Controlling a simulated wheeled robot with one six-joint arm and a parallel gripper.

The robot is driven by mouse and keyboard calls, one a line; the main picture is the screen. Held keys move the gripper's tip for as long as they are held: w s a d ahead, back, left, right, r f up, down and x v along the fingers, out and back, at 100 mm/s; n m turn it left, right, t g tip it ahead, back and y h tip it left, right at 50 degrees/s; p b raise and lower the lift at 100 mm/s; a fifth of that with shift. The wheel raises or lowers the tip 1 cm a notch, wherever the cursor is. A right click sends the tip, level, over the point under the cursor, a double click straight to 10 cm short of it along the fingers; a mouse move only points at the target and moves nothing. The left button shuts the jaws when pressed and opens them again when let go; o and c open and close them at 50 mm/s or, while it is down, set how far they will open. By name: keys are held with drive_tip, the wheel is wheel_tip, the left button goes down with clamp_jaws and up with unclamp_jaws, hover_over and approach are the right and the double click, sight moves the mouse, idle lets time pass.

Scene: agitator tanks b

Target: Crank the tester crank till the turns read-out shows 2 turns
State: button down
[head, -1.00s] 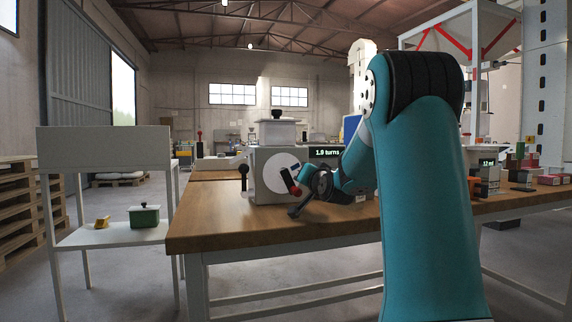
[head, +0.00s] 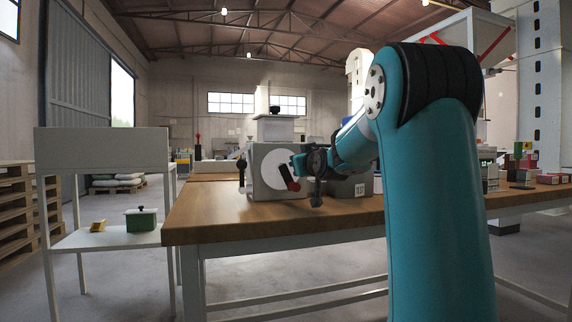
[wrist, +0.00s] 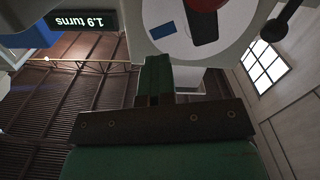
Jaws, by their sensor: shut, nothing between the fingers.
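The tester (head: 262,189) is a grey box on the wooden bench, with a white crank disc (head: 271,172) on its front. The crank's black-and-red handle (head: 291,182) sits at the disc's lower right. In the wrist view the handle (wrist: 203,18) and a blue mark (wrist: 163,30) show on the disc. The turns read-out (wrist: 82,21) appears upside down there and reads 1.9 turns; my arm hides it in the head view. My gripper (wrist: 154,98) is shut and empty, just in front of the disc. The handle is outside its fingers; whether they touch is unclear.
A black knob on a stalk (head: 242,171) stands at the tester's left side. A grey block (head: 350,188) sits to its right, beneath my arm. A white side stand (head: 105,240) holds a green pot (head: 141,219). The bench's front left is clear.

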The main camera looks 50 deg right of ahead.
drive_tip(key=shift+w+a+r+n, duration=0.1)
drive_tip(key=shift+a+r+n, duration=0.05)
drive_tip(key=shift+r+n, duration=0.15)
drive_tip(key=shift+w+a+r+n+b, duration=0.1)
drive_tip(key=shift+a+n+b, duration=0.15)
drive_tip(key=shift+n, duration=0.25)
drive_tip(key=shift+w+a+r+n+b, duration=0.1)
drive_tip(key=shift+a+n+b, duration=0.05)
drive_tip(key=shift+n+b, duration=0.3)
drive_tip(key=n, duration=0.2)
drive_tip(key=r+n, duration=0.1)
drive_tip(key=shift+w+a, duration=0.25)
drive_tip(key=shift+a, duration=0.1)
unclamp_jaws()
drive_tip(key=shift+s+f, duration=0.1)
drive_tip(key=shift+b+v, duration=1.6)
drive_tip(key=shift+v, duration=1.35)
